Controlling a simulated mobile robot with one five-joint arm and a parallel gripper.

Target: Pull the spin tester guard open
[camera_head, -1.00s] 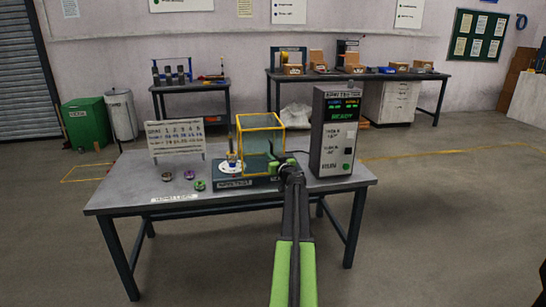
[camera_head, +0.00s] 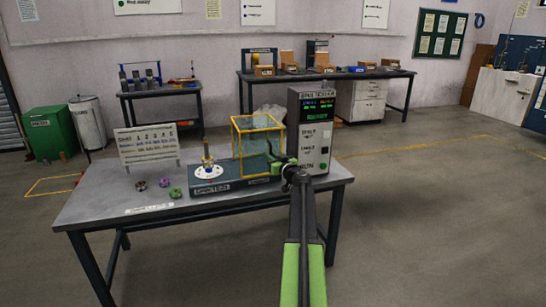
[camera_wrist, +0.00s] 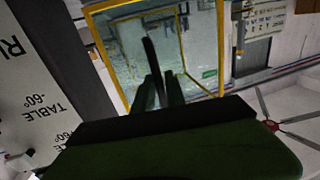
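The spin tester guard (camera_head: 259,123) is a clear box with a yellow frame. It stands over the right part of the dark spin tester base (camera_head: 212,189). The white round disc (camera_head: 208,172), with an upright part on it, lies uncovered left of the guard. My gripper (camera_head: 274,165) is at the guard's right side, by its dark handle. In the wrist view the guard frame (camera_wrist: 184,40) fills the upper middle. There my gripper's fingers (camera_wrist: 157,88) are close together around the dark handle bar (camera_wrist: 150,52). The exact contact is hard to see.
The control box (camera_head: 312,133) with green readouts stands close right of the guard. A sign board (camera_head: 147,146) stands at the back left of the table (camera_head: 110,199). Several small round parts (camera_head: 164,183) lie at the front left. The floor right of the table is clear.

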